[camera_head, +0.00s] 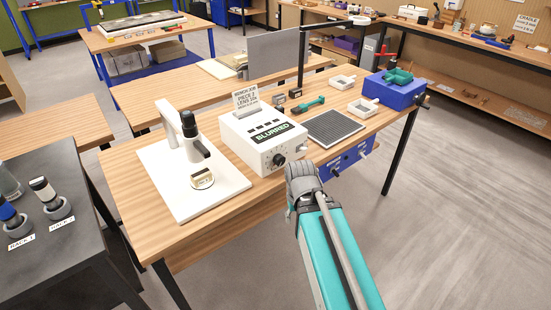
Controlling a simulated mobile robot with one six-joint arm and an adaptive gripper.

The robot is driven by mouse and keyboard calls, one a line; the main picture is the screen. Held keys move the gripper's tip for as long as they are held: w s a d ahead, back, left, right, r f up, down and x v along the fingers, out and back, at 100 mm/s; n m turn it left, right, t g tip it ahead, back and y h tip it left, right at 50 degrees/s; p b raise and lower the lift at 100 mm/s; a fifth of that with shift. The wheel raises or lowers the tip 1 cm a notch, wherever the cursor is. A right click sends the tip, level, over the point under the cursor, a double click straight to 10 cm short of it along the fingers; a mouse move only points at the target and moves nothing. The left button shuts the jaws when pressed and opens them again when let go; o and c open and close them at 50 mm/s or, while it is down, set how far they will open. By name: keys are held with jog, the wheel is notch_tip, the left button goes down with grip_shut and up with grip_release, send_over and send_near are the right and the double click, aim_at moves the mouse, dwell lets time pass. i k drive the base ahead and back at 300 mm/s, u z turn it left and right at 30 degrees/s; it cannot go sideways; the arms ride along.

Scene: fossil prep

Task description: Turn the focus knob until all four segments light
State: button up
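The white box-shaped instrument (246,146) stands near the middle of the wooden bench. Its sloped face has a green-lettered display (272,132) reading "BLURRED". Several small segments (265,126) above the display look dark; none looks clearly lit. A round black knob (278,160) is on its front face, with smaller controls to its right. A white microscope-like stand (191,140) on a white base is to the left, with a small round piece (203,179) under it. My teal arm rises from the bottom to a grey joint in front of the box. No gripper fingers are visible.
A sign (246,99) stands behind the box. To the right are a dark grid mat (334,128), a teal-handled tool (308,105), white trays (363,107) and a blue block (394,92). A dark table (75,255) is at left. Open floor lies right.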

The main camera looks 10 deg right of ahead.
aim_at(279, 160)
jog(key=z, duration=0.4)
jog(key=k, duration=1.15)
jog(key=u, duration=0.7)
jog(key=i, duration=1)
